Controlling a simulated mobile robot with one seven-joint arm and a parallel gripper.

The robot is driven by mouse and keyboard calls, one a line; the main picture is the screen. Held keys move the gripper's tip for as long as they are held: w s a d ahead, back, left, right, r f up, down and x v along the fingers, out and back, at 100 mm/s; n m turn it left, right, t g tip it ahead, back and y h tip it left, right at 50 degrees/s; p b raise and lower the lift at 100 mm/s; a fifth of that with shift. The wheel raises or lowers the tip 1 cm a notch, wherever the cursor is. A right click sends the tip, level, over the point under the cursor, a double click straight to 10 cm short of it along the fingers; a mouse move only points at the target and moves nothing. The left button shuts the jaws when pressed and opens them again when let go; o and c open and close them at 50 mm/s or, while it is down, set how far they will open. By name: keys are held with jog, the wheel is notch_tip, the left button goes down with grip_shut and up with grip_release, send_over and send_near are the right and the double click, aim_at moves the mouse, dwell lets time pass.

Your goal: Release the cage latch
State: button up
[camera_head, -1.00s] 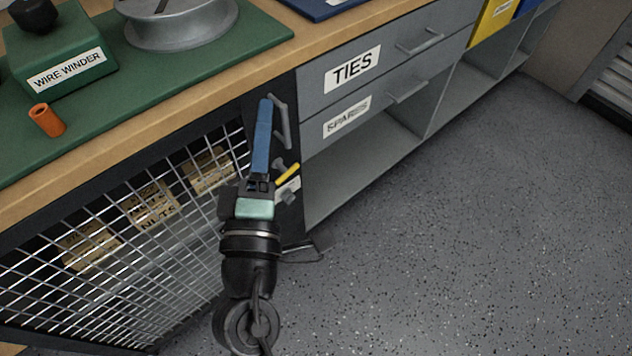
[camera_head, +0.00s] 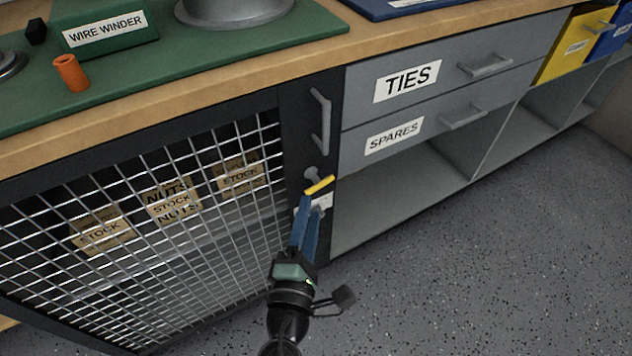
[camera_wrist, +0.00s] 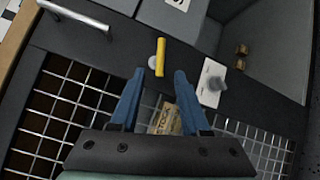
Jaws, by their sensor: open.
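The cage latch is a yellow bar (camera_head: 319,186) on a grey pivot, on the dark frame of the mesh cage door (camera_head: 292,120). In the head view the bar tilts up to the right. In the wrist view the yellow bar (camera_wrist: 160,56) stands nearly upright beyond the fingertips, between their lines. My gripper (camera_head: 306,200) has blue fingers and is open and empty. It is just below the latch in the head view; I cannot tell whether it touches. A white plate with a grey knob (camera_wrist: 213,82) is right of the fingers in the wrist view.
A grey bar handle (camera_head: 320,122) is above the latch. Boxes of stock (camera_head: 172,202) stand behind the mesh. Grey drawers (camera_head: 440,85) and open shelves are to the right. The speckled floor (camera_head: 480,240) is clear. An orange cylinder (camera_head: 71,73) stands on the bench.

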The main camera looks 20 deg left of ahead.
aim_at(315, 186)
jog(key=x, duration=0.6)
jog(key=shift+w, duration=0.4)
grip_shut()
